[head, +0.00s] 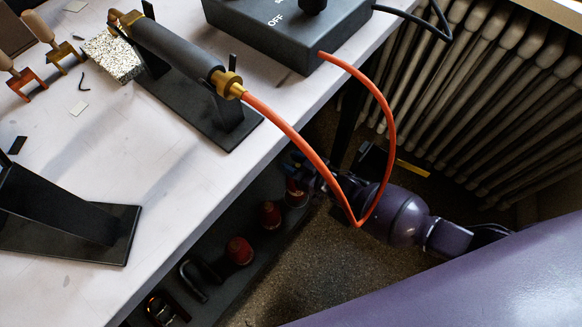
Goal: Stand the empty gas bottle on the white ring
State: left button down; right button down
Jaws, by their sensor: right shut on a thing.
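My right gripper (305,177) is low beside the table, over a dark low shelf under the table edge. Its fingers are small and partly hidden; it is shut, apparently on a red bottle (297,193) directly at its fingertips. Whether that bottle is clear of the shelf, and whether it is the empty one, I cannot tell. More red-topped pieces, likely bottles, stand along the shelf: one (270,214) close by and one (239,251) nearer. The white ring is not visible. My left gripper is out of view.
An orange hose (389,130) hangs in a loop from the torch (175,50) and black control box (290,35), crossing in front of my right arm. A ribbed radiator (480,90) stands at the right. A black stand (60,220) is on the white table (150,190).

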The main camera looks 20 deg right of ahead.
pick_arm(q)
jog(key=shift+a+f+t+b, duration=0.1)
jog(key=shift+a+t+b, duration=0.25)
jog(key=shift+b, duration=0.65)
pick_arm(e)
notch_tip(320, 180, down, 4)
jog(key=shift+f, duration=0.1)
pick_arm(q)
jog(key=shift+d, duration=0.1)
pick_arm(e)
jog(key=shift+w, duration=0.1)
jog(key=shift+f, duration=0.1)
jog(key=c, duration=0.7)
grip_release()
